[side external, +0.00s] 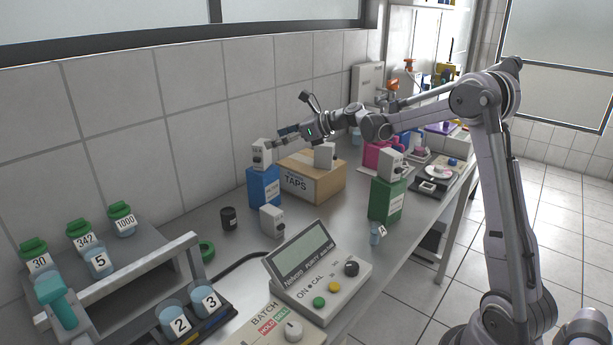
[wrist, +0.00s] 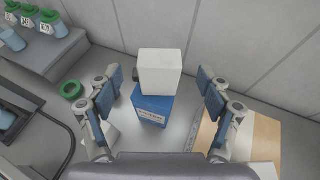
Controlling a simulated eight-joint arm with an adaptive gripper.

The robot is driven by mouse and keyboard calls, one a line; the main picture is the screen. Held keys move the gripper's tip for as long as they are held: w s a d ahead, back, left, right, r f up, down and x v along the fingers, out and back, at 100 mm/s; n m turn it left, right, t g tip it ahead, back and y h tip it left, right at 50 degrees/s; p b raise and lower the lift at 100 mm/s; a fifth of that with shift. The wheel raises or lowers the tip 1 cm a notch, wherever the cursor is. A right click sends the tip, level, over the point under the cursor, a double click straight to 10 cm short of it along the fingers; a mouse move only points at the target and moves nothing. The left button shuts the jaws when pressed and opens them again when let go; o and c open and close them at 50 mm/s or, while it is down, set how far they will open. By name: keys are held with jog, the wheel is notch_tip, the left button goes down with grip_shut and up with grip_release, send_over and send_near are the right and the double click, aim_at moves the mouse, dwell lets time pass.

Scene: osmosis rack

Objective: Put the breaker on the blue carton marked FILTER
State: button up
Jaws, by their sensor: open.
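A pale grey-white breaker (side external: 262,153) sits upright on top of the blue carton (side external: 264,188); its dark knob faces left in the wrist view. The wrist view also shows this breaker (wrist: 161,72) above the blue carton (wrist: 152,111), whose white label is too small to read. My gripper (side external: 285,137) is open just right of and slightly above that breaker. In the wrist view, the fingers of my gripper (wrist: 160,80) stand wide apart on either side of the breaker, with clear gaps. The carton's far side is hidden.
Similar breakers stand on the cardboard TAPS box (side external: 318,184), on the green carton (side external: 385,201) and on the bench (side external: 272,222). A black jar (side external: 228,218) stands left of the blue carton. A control console (side external: 320,275) and a rack with bottles (side external: 150,258) are nearer.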

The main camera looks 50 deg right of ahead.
jog(key=v, duration=0.6)
jog(key=s+a+f+n+g+h, duration=0.2)
jog(key=s+a+f+n+g, duration=0.15)
jog(key=s+a+n, duration=1.05)
jog(key=s+a+f+n+g+h, duration=0.1)
jog(key=s+a+f+n, duration=0.1)
jog(key=s+n, duration=0.5)
jog(key=s+a+f+n+g+h, duration=0.1)
jog(key=s+f+n, duration=0.4)
jog(key=n, duration=0.5)
jog(key=s+a+h, duration=0.1)
jog(key=s, duration=0.1)
jog(key=shift+s+a, duration=0.35)
jog(key=shift+a, duration=0.05)
